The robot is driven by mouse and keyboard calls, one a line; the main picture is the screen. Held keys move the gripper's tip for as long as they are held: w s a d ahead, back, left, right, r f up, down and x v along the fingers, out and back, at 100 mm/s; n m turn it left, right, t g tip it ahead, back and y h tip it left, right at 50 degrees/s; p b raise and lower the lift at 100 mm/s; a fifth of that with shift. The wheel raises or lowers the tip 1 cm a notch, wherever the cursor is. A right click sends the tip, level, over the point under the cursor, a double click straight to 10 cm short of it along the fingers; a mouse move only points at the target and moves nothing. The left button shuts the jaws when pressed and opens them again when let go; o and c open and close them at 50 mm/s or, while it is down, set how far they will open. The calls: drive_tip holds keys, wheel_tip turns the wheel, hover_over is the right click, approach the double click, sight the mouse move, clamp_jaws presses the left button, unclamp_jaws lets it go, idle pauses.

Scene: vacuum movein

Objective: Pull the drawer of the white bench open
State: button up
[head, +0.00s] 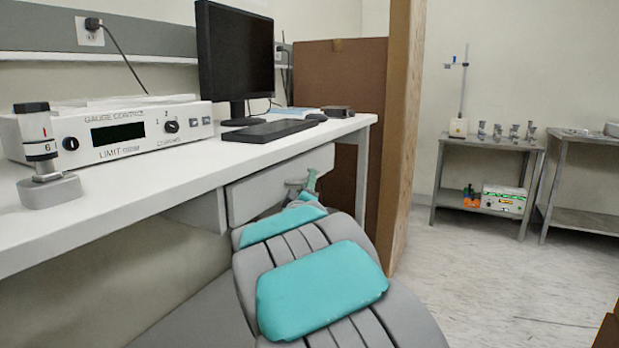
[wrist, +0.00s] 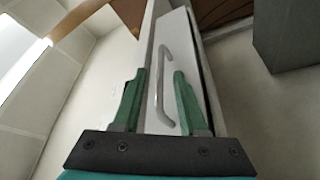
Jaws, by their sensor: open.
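The white bench (head: 150,190) runs along the left wall in the head view. Its drawer (head: 258,196) hangs under the right part of the top, and its front looks about flush under the edge. My gripper (head: 306,181) is at the drawer front, partly hidden behind my own arm. In the wrist view the pale drawer front (wrist: 196,62) fills the middle, with a curved grey bar handle (wrist: 167,62) on it. The green fingers of my gripper (wrist: 159,74) are open, one on each side of the handle's lower part. I cannot tell whether they touch it.
A gauge controller (head: 115,132), a monitor (head: 236,60) and a keyboard (head: 270,131) stand on the bench. A brown panel (head: 405,130) rises just beyond the bench's right end. The floor (head: 480,270) to the right is clear, up to metal tables (head: 485,145) at the back.

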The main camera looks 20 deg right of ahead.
drive_tip(key=shift+x, duration=1.7)
clamp_jaws()
drive_tip(key=shift+f, duration=0.1)
